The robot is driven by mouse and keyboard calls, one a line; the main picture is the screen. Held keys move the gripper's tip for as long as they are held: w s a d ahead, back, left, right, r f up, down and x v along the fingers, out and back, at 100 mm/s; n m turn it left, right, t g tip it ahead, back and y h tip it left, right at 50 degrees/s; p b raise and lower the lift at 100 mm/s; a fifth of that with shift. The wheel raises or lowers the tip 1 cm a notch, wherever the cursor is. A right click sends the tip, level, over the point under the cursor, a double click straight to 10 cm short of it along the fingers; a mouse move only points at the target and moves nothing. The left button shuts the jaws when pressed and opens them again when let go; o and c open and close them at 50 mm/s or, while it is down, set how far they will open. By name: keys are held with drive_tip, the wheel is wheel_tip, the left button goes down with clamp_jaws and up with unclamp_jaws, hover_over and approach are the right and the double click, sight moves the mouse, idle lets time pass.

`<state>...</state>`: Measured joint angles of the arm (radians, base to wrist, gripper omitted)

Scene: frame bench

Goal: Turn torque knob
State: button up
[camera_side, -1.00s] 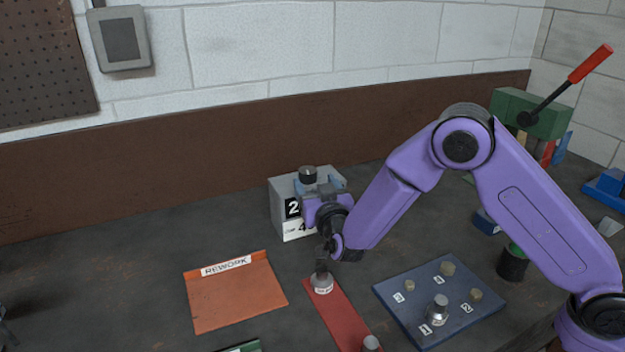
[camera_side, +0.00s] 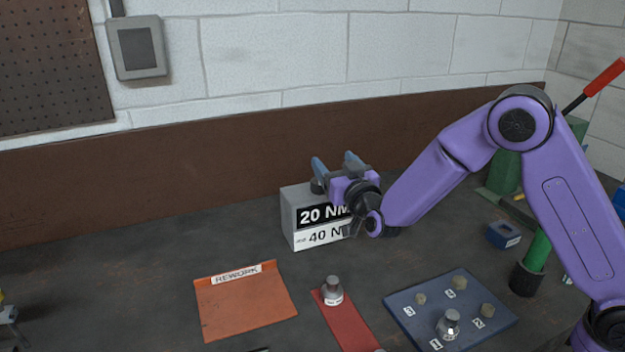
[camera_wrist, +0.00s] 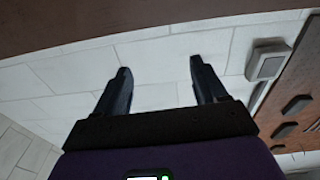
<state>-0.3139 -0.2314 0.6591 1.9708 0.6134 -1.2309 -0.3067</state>
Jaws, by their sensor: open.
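A grey box (camera_side: 290,222) with labels reading "20 NM" and "40 N…" stands on the bench in front of the brown wall board. Its dark knob (camera_side: 317,187) sits on top, partly hidden behind my gripper. My gripper (camera_side: 335,162) is open, with its blue fingers pointing up and away from the camera, their tips above the knob's level. In the wrist view my gripper (camera_wrist: 160,66) has nothing between its fingers, only white block wall beyond. The knob is not in the wrist view. I cannot tell whether the gripper touches the box.
A red strip (camera_side: 350,325) with a metal fitting (camera_side: 332,291) lies in front of the box. An orange REWORK tray (camera_side: 245,305) is at its left, and a blue numbered board (camera_side: 410,322) at its right. A small blue block (camera_side: 503,235) lies farther right. The left bench is mostly clear.

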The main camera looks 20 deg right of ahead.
drive_tip(key=s+d+f+n+g+y, duration=0.2)
drive_tip(key=s+d+n+g+y, duration=0.35)
drive_tip(key=d+n+y, duration=0.5)
drive_tip(key=m+y, duration=0.2)
approach(320, 185)
drive_tip(key=x, duration=0.4)
drive_tip(key=d+x, duration=0.1)
drive_tip(key=x, duration=0.3)
drive_tip(key=w+x, duration=0.1)
drive_tip(key=x, duration=0.4)
drive_tip(key=shift+w+d, duration=0.1)
drive_tip(key=shift+d, duration=0.1)
drive_tip(key=c, duration=1)
